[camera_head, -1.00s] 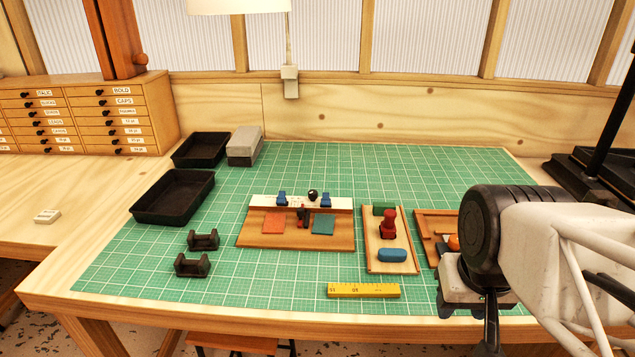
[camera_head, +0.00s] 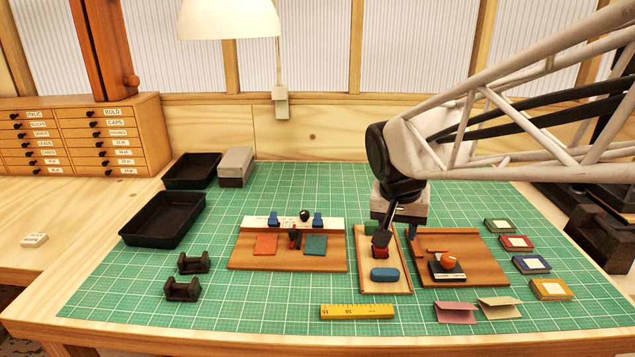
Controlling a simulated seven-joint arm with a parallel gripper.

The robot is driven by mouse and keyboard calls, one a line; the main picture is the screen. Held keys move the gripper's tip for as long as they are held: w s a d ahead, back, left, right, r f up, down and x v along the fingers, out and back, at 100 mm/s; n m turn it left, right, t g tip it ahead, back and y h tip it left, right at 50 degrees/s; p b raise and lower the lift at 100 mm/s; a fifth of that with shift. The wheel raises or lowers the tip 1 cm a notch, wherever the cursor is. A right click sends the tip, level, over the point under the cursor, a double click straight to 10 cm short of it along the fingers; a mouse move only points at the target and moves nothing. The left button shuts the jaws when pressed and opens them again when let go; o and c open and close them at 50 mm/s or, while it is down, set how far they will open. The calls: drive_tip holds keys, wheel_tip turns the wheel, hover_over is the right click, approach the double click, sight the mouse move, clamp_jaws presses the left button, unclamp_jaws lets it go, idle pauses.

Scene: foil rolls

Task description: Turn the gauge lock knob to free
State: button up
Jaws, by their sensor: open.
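A board (camera_head: 253,262) with a white strip (camera_head: 262,222) along its back lies near the middle of the green mat. A round black knob (camera_head: 304,215) stands at the strip between two blue clips; it looks like the gauge lock knob, but its markings are too small to read. Its turn position cannot be told. My gripper (camera_head: 382,240) points down over the narrow wooden tray (camera_head: 369,287), right of the knob and well apart from it. It is open, above or around the red stamp-like piece (camera_head: 380,253), which it partly hides; contact cannot be told.
The narrow tray also holds a blue block (camera_head: 384,274). A right-hand board (camera_head: 481,265) carries an orange ball knob (camera_head: 448,262) on a labelled black base. A yellow ruler (camera_head: 357,312) lies in front. Black trays (camera_head: 162,220) stand at the left. A lamp (camera_head: 230,18) hangs above.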

drive_tip(key=w+a+f+m, duration=0.1)
drive_tip(key=w+a, duration=0.3)
drive_tip(key=w, duration=0.3)
drive_tip(key=w+a+f+m, duration=0.1)
drive_tip(key=w+a+f, duration=0.1)
drive_tip(key=w+a, duration=0.45)
drive_tip(key=m+t+h, duration=0.1)
drive_tip(key=m+h, duration=0.1)
approach(304, 213)
drive_tip(key=shift+x, duration=0.75)
drive_tip(key=shift+d+f, duration=0.1)
drive_tip(key=shift+f, duration=0.05)
drive_tip(key=shift+x, duration=3.75)
drive_tip(key=shift+c, duration=0.2)
